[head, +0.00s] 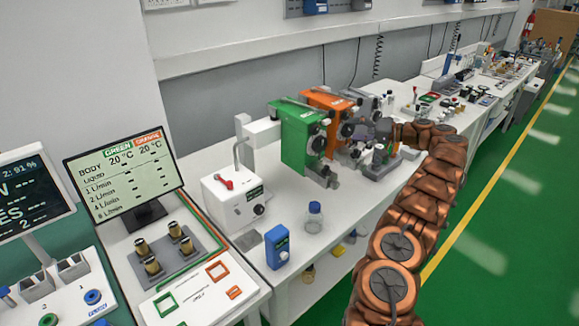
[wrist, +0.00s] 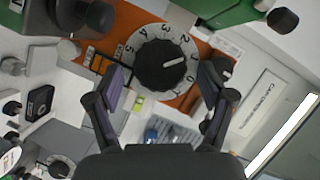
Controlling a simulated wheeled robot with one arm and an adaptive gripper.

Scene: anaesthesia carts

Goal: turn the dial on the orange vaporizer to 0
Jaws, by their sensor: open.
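The orange vaporizer (head: 324,98) stands just behind the green vaporizer (head: 297,135) on the bench in the head view. In the wrist view its orange face carries a black dial (wrist: 160,66) with a pale ring numbered 0 to 5. The white line on the knob points to about the 1. My gripper (wrist: 162,76) is open, with one finger on each side of the dial and a gap to the knob on both sides. I cannot tell how far the fingertips are from the face. In the head view my gripper (head: 376,130) is at the vaporizers' front, partly hidden.
A grey unit (head: 372,88) stands beyond the orange one. A white box (head: 232,203), a blue box (head: 277,246) and a clear bottle (head: 314,217) stand nearer on the bench.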

